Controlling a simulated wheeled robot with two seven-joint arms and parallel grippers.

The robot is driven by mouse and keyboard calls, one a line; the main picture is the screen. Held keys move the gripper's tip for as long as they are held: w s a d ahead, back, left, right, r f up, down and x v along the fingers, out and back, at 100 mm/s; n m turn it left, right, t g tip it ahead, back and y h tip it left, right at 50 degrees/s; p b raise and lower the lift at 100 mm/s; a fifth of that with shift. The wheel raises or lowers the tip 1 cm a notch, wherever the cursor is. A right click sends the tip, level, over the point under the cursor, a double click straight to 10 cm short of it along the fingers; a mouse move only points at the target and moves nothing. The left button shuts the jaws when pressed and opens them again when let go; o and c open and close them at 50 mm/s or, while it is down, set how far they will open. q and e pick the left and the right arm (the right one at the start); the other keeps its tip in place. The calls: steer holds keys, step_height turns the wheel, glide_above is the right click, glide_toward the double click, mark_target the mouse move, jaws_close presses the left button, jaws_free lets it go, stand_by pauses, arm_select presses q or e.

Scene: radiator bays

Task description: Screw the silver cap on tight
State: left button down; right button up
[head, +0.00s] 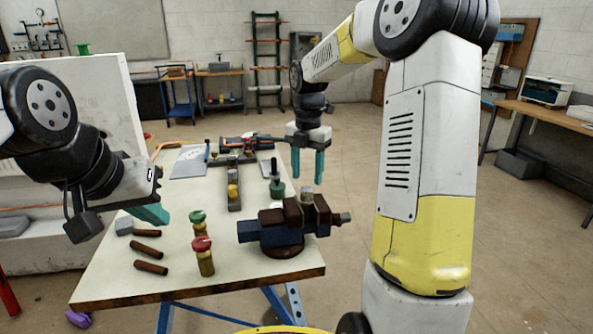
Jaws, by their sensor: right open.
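A small silver cap (307,193) shows at the top of the vise, between its brown jaws. The part below the cap is hidden by the jaws, and I cannot tell how the cap sits on it. The blue and brown vise (283,228) stands near the table's right front edge. My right gripper (308,165) is open, points down and appears a little above the cap in the picture, with nothing between its teal fingers. My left gripper (151,214) is over the table's left part, away from the vise; its fingers overlap, so their opening is unclear.
Brass fittings with a green top (198,217) and a red top (202,243) stand left of the vise. A dark green fitting (277,187) stands behind it. Brown cylinders (151,267) lie at the left front.

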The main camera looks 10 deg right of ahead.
mark_target(307, 188)
steer(key=shift+n, duration=1.2)
steer(key=shift+f, duration=2.55)
